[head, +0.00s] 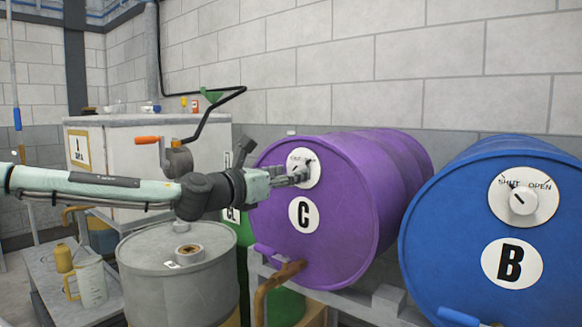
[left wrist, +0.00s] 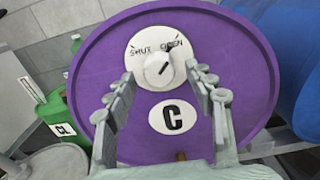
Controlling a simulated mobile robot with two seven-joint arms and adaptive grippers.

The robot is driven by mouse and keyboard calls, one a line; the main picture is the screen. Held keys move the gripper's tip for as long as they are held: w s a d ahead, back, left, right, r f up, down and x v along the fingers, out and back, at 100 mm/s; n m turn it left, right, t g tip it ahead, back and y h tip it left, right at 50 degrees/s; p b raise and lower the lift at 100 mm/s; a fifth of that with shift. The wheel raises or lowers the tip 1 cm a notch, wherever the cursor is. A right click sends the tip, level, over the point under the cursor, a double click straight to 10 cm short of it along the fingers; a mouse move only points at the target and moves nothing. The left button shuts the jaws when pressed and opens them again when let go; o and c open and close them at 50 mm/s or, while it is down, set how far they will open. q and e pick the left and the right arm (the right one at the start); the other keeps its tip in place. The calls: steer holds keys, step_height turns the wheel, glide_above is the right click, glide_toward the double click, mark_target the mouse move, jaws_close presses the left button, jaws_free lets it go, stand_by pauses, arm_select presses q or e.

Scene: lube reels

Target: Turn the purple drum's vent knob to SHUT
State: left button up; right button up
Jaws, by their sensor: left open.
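The purple drum (head: 350,215), marked C, lies on its side on a rack. Its white vent dial (left wrist: 140,50) reads SHUT at left and OPEN at right. The pale round vent knob (left wrist: 158,70) is at the dial's middle; a dark line on it leans up and right, towards the OPEN side. My left gripper (head: 298,174) reaches the drum face from the left and covers much of the dial in the head view. In the left wrist view the left gripper (left wrist: 160,76) is open, one finger each side of the knob, with visible gaps. My right gripper is not in view.
A blue drum (head: 455,250) marked B, with its own dial, lies to the right. A grey upright drum (head: 165,285) stands below my left arm. A white cabinet (head: 120,150) stands behind.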

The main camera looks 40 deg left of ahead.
arm_select(q)
steer(key=shift+w+a, duration=0.1)
steer(key=shift+w, duration=0.45)
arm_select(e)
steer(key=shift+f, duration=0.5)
arm_select(q)
steer(key=shift+c, duration=0.2)
steer(key=c, duration=1.1)
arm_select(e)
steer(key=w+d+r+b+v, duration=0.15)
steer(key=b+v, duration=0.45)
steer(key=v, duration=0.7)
arm_select(q)
steer(key=shift+d+r+n+b, duration=0.1)
steer(key=shift+n+b, duration=0.1)
steer(key=shift+n, duration=4.35)
steer(key=shift+d+r+n+b, duration=0.1)
steer(key=shift+n+b, duration=0.1)
steer(key=shift+n, duration=4.35)
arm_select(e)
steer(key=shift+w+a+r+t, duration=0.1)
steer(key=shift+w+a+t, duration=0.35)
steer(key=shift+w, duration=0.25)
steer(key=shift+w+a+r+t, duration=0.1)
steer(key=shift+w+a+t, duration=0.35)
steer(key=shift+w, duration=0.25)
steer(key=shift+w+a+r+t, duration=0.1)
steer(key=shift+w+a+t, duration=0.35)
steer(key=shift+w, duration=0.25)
